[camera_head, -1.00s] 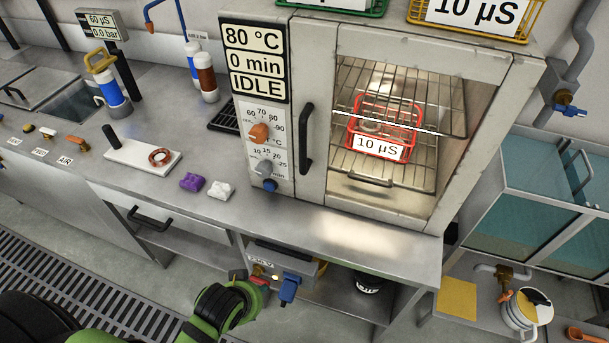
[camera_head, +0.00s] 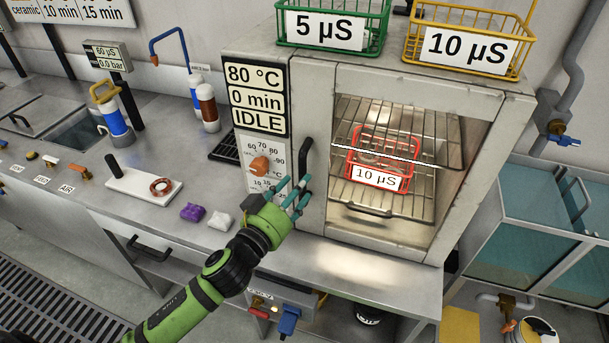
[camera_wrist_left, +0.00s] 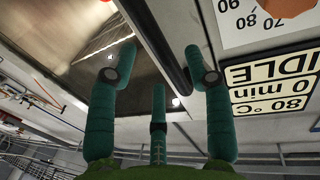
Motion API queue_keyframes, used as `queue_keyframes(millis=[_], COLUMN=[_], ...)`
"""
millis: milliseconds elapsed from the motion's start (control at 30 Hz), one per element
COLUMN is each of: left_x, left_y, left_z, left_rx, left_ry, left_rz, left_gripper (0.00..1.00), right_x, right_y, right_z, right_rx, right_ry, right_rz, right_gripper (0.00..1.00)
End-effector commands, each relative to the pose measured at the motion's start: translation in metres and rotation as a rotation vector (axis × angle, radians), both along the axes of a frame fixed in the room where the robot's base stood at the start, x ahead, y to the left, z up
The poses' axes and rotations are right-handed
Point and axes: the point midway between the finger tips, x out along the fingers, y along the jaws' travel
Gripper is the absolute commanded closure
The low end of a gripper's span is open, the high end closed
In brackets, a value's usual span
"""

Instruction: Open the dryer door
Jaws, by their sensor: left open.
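The dryer (camera_head: 365,239) is a pale steel cabinet on the bench with a glass-fronted door (camera_head: 470,100). The door looks closed, and a red basket labelled 10 µS (camera_head: 381,178) shows on a rack behind it. A black vertical bar handle (camera_head: 304,166) is at the door's left edge. My left gripper (camera_head: 293,191) is open at the handle's lower part. In the left wrist view the dark handle bar (camera_wrist_left: 158,45) runs between the spread teal fingers (camera_wrist_left: 160,68). I cannot tell whether they touch it. My right gripper is not in view.
The dryer's panel (camera_head: 257,97) reads 80 °C, 0 min, IDLE, above an orange knob (camera_head: 259,165). Green (camera_head: 333,43) and yellow (camera_head: 470,77) baskets stand on top. Purple (camera_head: 193,212) and white (camera_head: 220,220) pieces lie on the bench left of my arm.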

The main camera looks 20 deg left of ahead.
Motion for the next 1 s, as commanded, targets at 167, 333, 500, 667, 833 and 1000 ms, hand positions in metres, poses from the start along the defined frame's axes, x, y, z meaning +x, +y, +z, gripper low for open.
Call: queue_keyframes(millis=[167,333,500,667,833,1000], left_x=[0.025,0.035,0.036,0.036,0.036,0.034], left_y=[-0.006,-0.008,-0.009,-0.008,-0.008,-0.01], left_z=[0.002,0.001,0.0,0.0,0.0,-0.001], left_rx=[0.0,-0.001,0.0,0.0,-0.001,-0.002], left_ry=[0.0,0.001,0.001,0.002,0.002,0.001], left_rz=[0.001,0.001,0.001,0.001,0.001,0.004], left_gripper=[0.49,0.49,0.49,0.73,1.0,1.0], right_x=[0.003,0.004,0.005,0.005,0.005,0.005], right_y=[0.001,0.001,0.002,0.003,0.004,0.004], right_z=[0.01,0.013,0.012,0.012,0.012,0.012], right_rx=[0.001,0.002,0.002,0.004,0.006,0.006], right_ry=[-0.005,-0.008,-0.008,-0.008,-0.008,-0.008], right_rz=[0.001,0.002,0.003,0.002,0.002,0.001], right_gripper=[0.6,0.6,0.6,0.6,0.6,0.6])
